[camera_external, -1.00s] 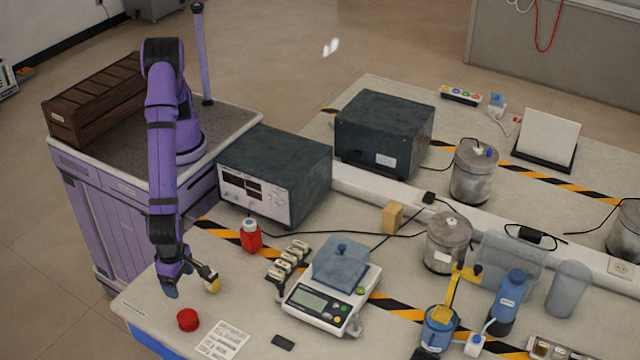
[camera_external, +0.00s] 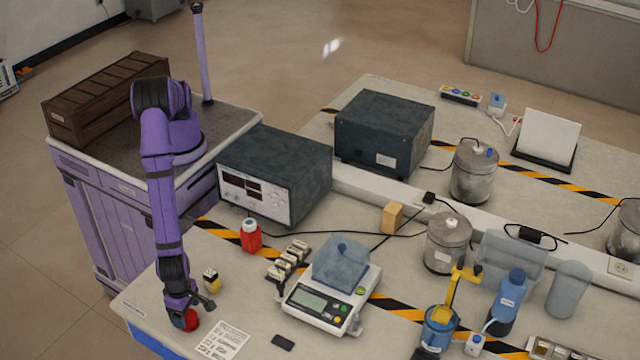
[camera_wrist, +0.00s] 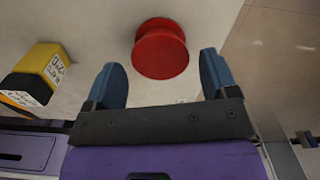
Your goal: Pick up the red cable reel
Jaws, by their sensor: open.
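The red cable reel (camera_wrist: 160,50) lies on the bench near its front left corner. In the wrist view it sits just beyond the two blue fingertips, roughly midway between them. My gripper (camera_wrist: 163,80) is open and empty. In the external view the gripper (camera_external: 188,306) is low over the bench, at the reel (camera_external: 190,319), and hides part of it. I cannot tell whether a finger touches the reel.
A small yellow and black block with a white label (camera_wrist: 38,72) stands close to the left of my gripper in the wrist view; it also shows in the external view (camera_external: 211,280). A printed sheet (camera_external: 222,341) lies right of the reel. A digital scale (camera_external: 330,300) stands further right.

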